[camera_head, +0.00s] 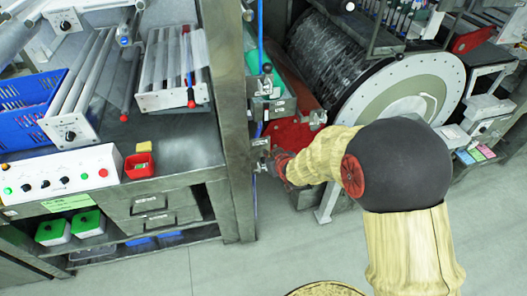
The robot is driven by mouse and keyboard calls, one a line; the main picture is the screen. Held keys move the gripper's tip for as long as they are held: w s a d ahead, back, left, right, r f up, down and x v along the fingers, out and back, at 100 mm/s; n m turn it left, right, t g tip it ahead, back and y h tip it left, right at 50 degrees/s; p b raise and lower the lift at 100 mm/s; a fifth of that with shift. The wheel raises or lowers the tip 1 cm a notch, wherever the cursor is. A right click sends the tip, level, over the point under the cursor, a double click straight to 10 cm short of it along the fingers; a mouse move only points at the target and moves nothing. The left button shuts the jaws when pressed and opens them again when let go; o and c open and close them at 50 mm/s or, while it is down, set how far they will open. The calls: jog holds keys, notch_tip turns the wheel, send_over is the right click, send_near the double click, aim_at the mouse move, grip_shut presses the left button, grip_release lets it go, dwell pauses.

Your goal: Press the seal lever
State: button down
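My arm reaches in from the lower right, and my gripper (266,164) is at the dark metal post, in front of the red panel. Its fingers are small and mostly hidden, so I cannot tell whether they are open or touching anything. No lever is clearly marked as the seal lever. A lever with a black knob (267,68) stands above my gripper on the fitting beside the post. A red-tipped lever (191,97) hangs at the roller unit on the left, well apart from my gripper.
The large drum (340,65) with its pale round end flange (405,98) stands behind my arm. The dark metal post (226,110) rises just left of my gripper. A button panel (62,172) and a blue crate (25,105) are on the left bench. Grey floor (285,250) is open below.

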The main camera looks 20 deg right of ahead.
jog(key=b+x, duration=0.2)
jog(key=x, duration=0.8)
jog(key=shift+s+d+f, duration=0.1)
jog(key=shift+s+d, duration=0.05)
